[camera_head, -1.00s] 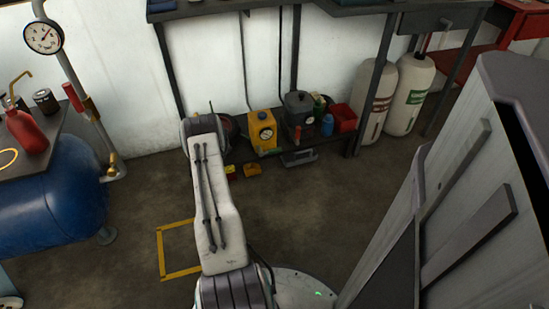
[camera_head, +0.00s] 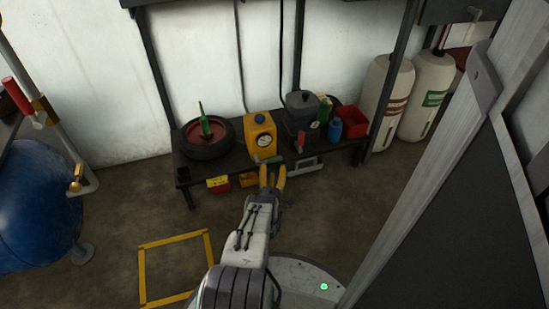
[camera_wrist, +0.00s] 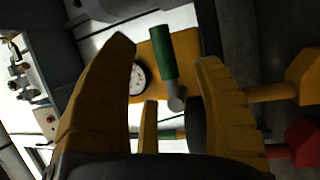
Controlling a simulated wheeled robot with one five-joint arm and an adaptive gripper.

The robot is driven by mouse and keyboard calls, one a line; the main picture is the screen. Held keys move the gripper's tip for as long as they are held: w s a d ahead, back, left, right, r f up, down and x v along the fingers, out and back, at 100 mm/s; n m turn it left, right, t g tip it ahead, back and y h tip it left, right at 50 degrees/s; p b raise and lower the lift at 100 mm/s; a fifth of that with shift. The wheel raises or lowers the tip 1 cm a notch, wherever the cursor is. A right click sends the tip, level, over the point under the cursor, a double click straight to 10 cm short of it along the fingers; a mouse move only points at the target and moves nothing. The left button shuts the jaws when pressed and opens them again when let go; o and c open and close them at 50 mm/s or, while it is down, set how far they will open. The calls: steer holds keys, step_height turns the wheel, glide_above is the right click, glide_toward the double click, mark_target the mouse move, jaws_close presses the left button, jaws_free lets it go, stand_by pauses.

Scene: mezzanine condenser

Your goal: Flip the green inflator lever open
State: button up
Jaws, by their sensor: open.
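The inflator is a yellow box (camera_head: 260,130) with a round white gauge, standing on the low dark shelf. A green lever (camera_head: 269,161) shows at its front lower edge. In the wrist view the green lever (camera_wrist: 162,52) rises from a grey round pivot (camera_wrist: 177,103), in front of the yellow box. My gripper (camera_head: 273,174) is open and empty, just in front of the inflator. In the wrist view its yellow fingers stand on either side of the lever, apart from it as far as I can see. The exact depth between fingertips and lever is unclear.
A wheel (camera_head: 185,139) with an upright green handle lies left on the shelf (camera_head: 187,174). A dark canister (camera_head: 302,106), a blue bottle (camera_head: 335,129) and a red bin (camera_head: 352,121) stand right. A grey cabinet (camera_head: 440,170) is close on the right.

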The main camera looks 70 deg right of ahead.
mark_target(274, 161)
steer(key=b+x, duration=0.2)
steer(key=x, duration=0.2)
steer(key=shift+d, duration=0.15)
steer(key=shift+b+x, duration=0.5)
steer(key=shift+x, duration=0.4)
steer(key=shift+c, duration=0.4)
